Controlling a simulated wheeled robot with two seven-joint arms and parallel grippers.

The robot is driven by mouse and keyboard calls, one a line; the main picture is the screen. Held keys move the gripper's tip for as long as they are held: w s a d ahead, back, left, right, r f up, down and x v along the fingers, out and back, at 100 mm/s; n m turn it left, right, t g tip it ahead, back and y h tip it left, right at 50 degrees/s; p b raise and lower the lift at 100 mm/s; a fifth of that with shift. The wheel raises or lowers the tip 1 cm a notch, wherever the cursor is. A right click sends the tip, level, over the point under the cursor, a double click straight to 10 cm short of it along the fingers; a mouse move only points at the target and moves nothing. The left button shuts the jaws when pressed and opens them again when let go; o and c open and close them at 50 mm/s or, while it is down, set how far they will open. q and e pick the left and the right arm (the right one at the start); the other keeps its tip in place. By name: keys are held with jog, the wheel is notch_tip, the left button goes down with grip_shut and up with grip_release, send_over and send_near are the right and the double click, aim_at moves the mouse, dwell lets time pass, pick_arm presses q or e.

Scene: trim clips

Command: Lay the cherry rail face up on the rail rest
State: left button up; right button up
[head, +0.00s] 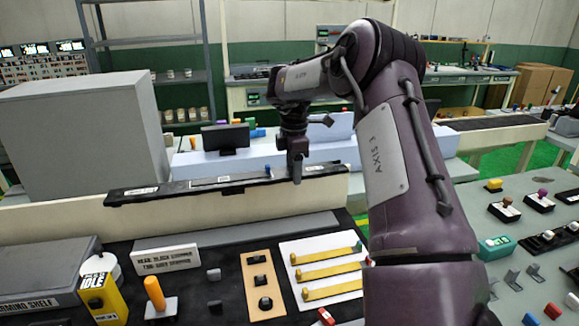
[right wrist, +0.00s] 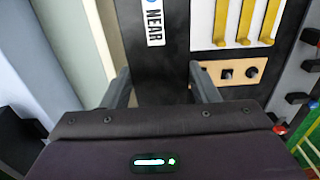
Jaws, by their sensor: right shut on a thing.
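A long dark bar (head: 235,181) with white labels, which I take for the cherry rail, runs left to right above the far side of the bench; no cherry colour shows. My right gripper (head: 297,168) points down onto its right part. In the right wrist view my right gripper (right wrist: 164,88) has its fingers on both sides of the bar (right wrist: 150,65), whose label reads NEAR. I cannot tell whether the bar touches anything below. My left gripper is out of view.
A white tray (head: 293,245) with yellow strips and a wooden board (head: 254,273) with dark knobs lie on the black mat. A lettered sign (head: 166,260), an orange-handled tool (head: 155,293) and a yellow IDLE device (head: 103,297) stand at left. A cream barrier (head: 60,222) runs behind.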

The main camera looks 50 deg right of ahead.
pick_arm(q)
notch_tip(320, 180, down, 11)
jog(key=b, duration=1)
pick_arm(e)
notch_tip(320, 180, down, 12)
jog(key=shift+r, duration=0.25)
jog(key=shift+f+b, duration=0.55)
jog(key=shift+b, duration=0.1)
pick_arm(q)
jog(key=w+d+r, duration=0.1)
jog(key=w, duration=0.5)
jog(key=shift+b, duration=0.4)
pick_arm(e)
jog(key=shift+f, duration=0.45)
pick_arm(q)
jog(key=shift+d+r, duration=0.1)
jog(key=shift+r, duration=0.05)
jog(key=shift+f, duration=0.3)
pick_arm(e)
jog(key=shift+f, duration=0.55)
jog(key=o, duration=1.4)
jog(key=shift+s, duration=0.1)
jog(key=shift+c, duration=0.2)
